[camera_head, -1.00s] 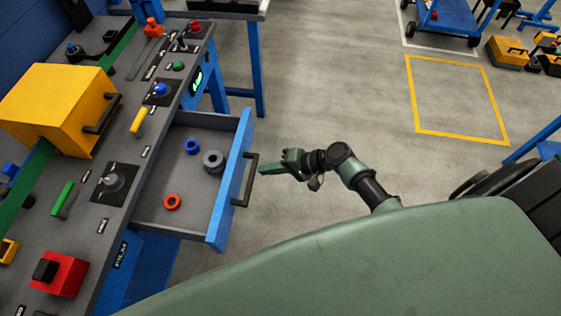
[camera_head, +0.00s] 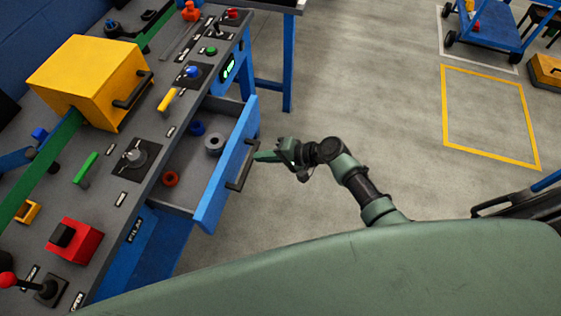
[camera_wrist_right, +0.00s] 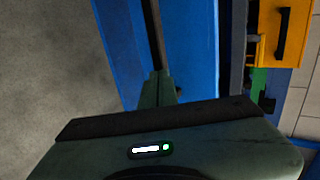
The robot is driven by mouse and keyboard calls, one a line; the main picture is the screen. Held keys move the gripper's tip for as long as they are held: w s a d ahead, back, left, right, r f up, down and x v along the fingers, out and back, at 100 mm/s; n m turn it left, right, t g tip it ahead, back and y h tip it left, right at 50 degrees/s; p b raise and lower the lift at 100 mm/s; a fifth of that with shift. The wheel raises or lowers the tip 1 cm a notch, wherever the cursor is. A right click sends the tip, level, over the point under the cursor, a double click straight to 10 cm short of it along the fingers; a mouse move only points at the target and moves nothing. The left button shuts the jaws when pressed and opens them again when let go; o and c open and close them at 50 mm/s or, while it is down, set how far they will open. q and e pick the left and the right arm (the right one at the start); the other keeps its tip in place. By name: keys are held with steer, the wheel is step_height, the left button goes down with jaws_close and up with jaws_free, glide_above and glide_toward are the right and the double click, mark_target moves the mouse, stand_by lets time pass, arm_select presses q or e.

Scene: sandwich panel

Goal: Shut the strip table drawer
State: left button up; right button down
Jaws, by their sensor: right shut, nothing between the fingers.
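The strip table drawer (camera_head: 226,165) has a blue front and a dark bar handle (camera_head: 242,166). It stands partly open from the grey-topped table (camera_head: 147,187). In the right wrist view, the fingers (camera_wrist_right: 157,88) meet the dark handle bar (camera_wrist_right: 152,35) in front of the blue drawer front (camera_wrist_right: 188,50). My left gripper is not in view.
The table top carries a yellow box (camera_head: 88,80) with a handle, a red block (camera_head: 75,243), knobs and levers. A blue table leg (camera_head: 289,62) stands beyond the drawer. The floor (camera_head: 345,95) right of the drawer is clear.

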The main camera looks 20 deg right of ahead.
mark_target(209, 145)
steer(key=w+a+b, duration=0.1)
steer(key=w+a, duration=0.2)
steer(key=a, duration=0.1)
steer(key=w+a+b, duration=0.2)
steer(key=w+a, duration=0.1)
steer(key=a, duration=0.2)
steer(key=w+a+b, duration=0.2)
steer(key=w+a, duration=0.1)
steer(key=a, duration=0.2)
steer(key=shift+w+f, duration=0.1)
steer(key=shift+w, duration=0.15)
steer(key=shift+w+a, duration=0.2)
steer(key=shift+a, duration=0.15)
steer(key=shift+r, duration=0.2)
steer(key=shift+a, duration=0.1)
